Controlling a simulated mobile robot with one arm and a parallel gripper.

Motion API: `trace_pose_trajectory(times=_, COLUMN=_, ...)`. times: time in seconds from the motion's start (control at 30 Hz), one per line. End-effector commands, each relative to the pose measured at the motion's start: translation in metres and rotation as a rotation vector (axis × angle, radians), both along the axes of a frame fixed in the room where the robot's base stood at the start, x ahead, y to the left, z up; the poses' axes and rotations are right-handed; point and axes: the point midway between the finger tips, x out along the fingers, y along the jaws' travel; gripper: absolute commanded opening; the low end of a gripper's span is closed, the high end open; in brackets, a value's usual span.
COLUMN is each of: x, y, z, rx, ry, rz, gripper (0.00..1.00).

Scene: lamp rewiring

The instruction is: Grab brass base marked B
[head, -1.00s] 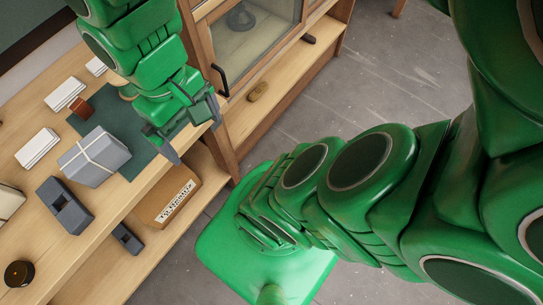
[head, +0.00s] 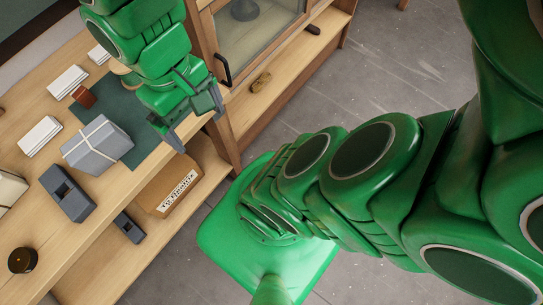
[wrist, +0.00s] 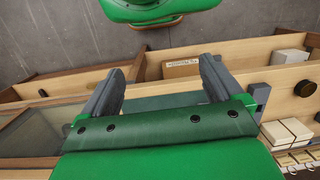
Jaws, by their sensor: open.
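I see no brass base that I can make out as marked B; no letter B is readable in either view. A dark round piece with a brassy top (head: 22,260) sits on the bench at the lower left. A small yellow-brown piece (head: 260,82) lies on the low shelf at the right. My gripper (head: 199,131) is over the bench's front edge, right of the grey tied box, its jaws apart and nothing between them. In the wrist view, my gripper (wrist: 160,88) shows both fingers spread over the bench.
The bench carries a grey tied box (head: 97,144), a dark slotted block (head: 68,192), a green mat (head: 138,129) and white stacks (head: 40,136). A labelled brown box (head: 168,188) sits on the shelf below. A glass-fronted cabinet (head: 255,22) stands at right. Floor beyond is clear.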

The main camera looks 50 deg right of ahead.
Motion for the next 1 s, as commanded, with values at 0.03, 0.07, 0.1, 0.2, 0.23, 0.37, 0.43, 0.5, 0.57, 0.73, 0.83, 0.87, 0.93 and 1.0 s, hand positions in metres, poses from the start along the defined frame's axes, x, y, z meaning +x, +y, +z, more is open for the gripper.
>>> trace_pose_trajectory(times=0.03, x=0.001, y=-0.014, z=-0.002, rx=-0.04, ry=0.008, rz=-0.036, gripper=0.93)
trace_pose_trajectory(times=0.07, x=0.001, y=-0.014, z=-0.002, rx=-0.04, ry=0.008, rz=-0.036, gripper=0.93)
trace_pose_trajectory(times=0.1, x=0.001, y=-0.014, z=-0.002, rx=-0.04, ry=0.009, rz=-0.036, gripper=0.93)
trace_pose_trajectory(times=0.2, x=0.001, y=-0.014, z=-0.002, rx=-0.042, ry=0.009, rz=-0.038, gripper=0.93)
trace_pose_trajectory(times=0.23, x=0.001, y=-0.015, z=-0.002, rx=-0.045, ry=0.011, rz=-0.041, gripper=0.93)
trace_pose_trajectory(times=0.37, x=0.005, y=-0.014, z=-0.003, rx=-0.044, ry=0.019, rz=-0.054, gripper=0.93)
trace_pose_trajectory(times=0.43, x=0.01, y=-0.006, z=-0.004, rx=-0.027, ry=0.028, rz=-0.061, gripper=0.93)
trace_pose_trajectory(times=0.5, x=0.019, y=0.004, z=-0.003, rx=-0.004, ry=0.038, rz=-0.074, gripper=0.93)
trace_pose_trajectory(times=0.57, x=0.027, y=0.015, z=-0.004, rx=0.021, ry=0.051, rz=-0.086, gripper=0.93)
trace_pose_trajectory(times=0.73, x=0.051, y=0.05, z=-0.004, rx=0.093, ry=0.093, rz=-0.129, gripper=0.93)
trace_pose_trajectory(times=0.83, x=0.063, y=0.072, z=-0.006, rx=0.136, ry=0.129, rz=-0.155, gripper=0.93)
trace_pose_trajectory(times=0.87, x=0.067, y=0.078, z=-0.006, rx=0.147, ry=0.139, rz=-0.165, gripper=0.93)
trace_pose_trajectory(times=0.93, x=0.076, y=0.093, z=-0.006, rx=0.174, ry=0.165, rz=-0.184, gripper=0.93)
trace_pose_trajectory(times=1.0, x=0.084, y=0.108, z=-0.007, rx=0.202, ry=0.191, rz=-0.206, gripper=0.93)
